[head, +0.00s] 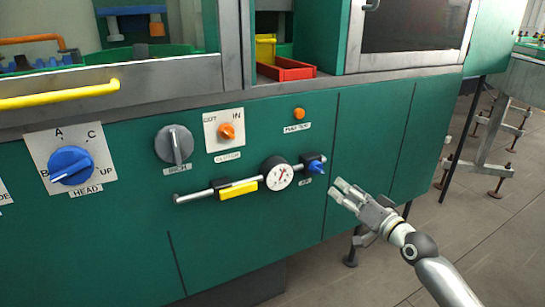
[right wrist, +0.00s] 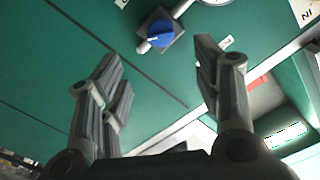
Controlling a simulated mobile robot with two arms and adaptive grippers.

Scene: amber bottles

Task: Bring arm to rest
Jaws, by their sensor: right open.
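My right gripper (head: 350,192) is in front of the green machine panel, just below and to the right of a small blue knob (head: 316,167). In the right wrist view its two fingers (right wrist: 160,85) are spread apart with nothing between them. The same blue knob (right wrist: 160,33) shows beyond the fingertips, apart from them. My right arm (head: 440,275) reaches in from the lower right. My left arm and gripper are not in view.
A yellow handle bar (head: 60,94) juts out at upper left. Open floor (head: 450,230) lies to the right.

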